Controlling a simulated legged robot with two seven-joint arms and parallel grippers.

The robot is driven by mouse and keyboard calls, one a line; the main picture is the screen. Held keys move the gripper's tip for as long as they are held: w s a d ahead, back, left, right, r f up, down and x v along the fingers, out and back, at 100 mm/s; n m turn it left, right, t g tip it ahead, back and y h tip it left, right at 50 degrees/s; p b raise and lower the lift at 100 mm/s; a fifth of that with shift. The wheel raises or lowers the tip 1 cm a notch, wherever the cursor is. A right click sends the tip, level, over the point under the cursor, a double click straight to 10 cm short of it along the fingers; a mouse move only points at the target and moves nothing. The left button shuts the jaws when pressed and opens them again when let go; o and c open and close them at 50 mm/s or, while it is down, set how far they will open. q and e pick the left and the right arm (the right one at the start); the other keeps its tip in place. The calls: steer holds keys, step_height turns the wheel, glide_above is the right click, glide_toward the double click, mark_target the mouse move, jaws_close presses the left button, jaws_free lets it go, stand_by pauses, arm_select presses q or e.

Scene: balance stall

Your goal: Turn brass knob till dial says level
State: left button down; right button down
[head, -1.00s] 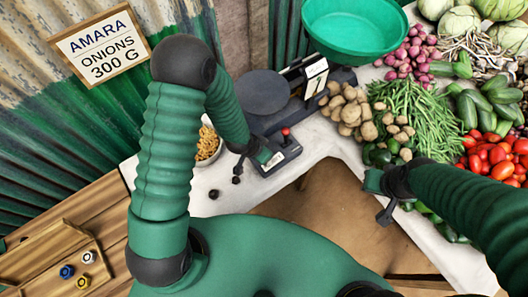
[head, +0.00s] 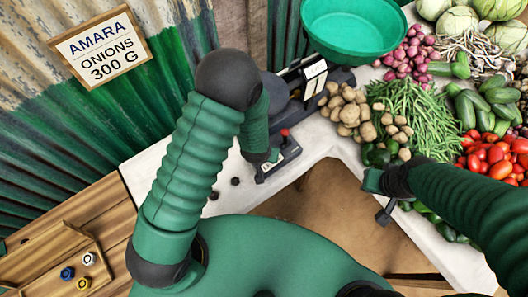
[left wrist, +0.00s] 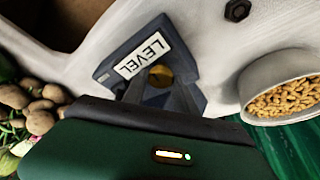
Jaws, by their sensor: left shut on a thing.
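The brass knob (left wrist: 160,76) sits on the scale's dark blue-grey base (left wrist: 196,98) in the left wrist view, just below a white plate (left wrist: 142,57) that reads LEVEL. I cannot make out a needle or pointer. My left gripper (left wrist: 158,86) is shut on the brass knob, its dark fingers on both sides of it. In the head view my left arm hides the knob and part of the scale (head: 276,98). My right gripper (head: 384,212) hangs by the table's front edge, away from the scale; its jaws are too unclear to read.
Potatoes (head: 352,110), beans (head: 418,120) and tomatoes (head: 490,158) crowd the right. A bowl of yellow pieces (left wrist: 285,92) and small dark weights (head: 214,195) are near the base. A wooden tray (head: 62,250) holds small coloured pieces.

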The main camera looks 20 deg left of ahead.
arm_select(q)
steer(key=shift+s+f, duration=0.2)
steer(key=shift+s, duration=0.1)
steer(key=c, duration=1.3)
jaws_free()
steer(key=o, duration=0.3)
steer(key=shift+r, duration=0.1)
steer(key=shift+w+d+r, duration=0.1)
steer(key=shift+w, duration=0.1)
steer(key=shift+r, duration=0.3)
steer(key=p+v, duration=0.5)
steer(key=v, duration=1.1)
